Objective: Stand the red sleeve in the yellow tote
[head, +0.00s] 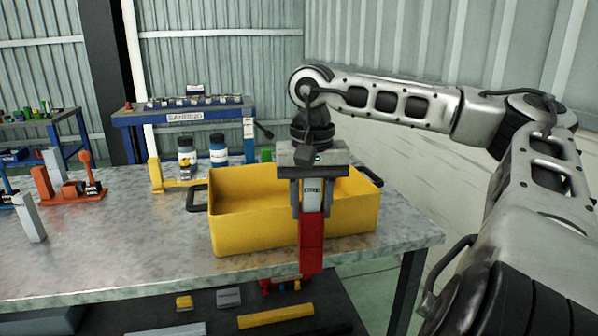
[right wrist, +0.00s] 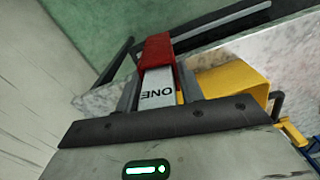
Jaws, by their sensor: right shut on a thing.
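My right gripper (head: 311,214) points down in the head view and is shut on the red sleeve (head: 312,246). The sleeve hangs upright, red at its lower end, with a pale lettered part between the fingers. In the right wrist view the red end (right wrist: 158,48) sticks out past the fingertips. The yellow tote (head: 240,232) stands on the metal bench. In the head view the sleeve covers part of its near wall and the bench's front edge, and appears in front of the tote. The tote also shows in the right wrist view (right wrist: 235,78), beside the sleeve. My left gripper is out of view.
Orange fixtures (head: 70,190) and a grey block (head: 30,218) stand at the left of the bench (head: 120,245). A lower shelf (head: 225,320) carries loose parts.

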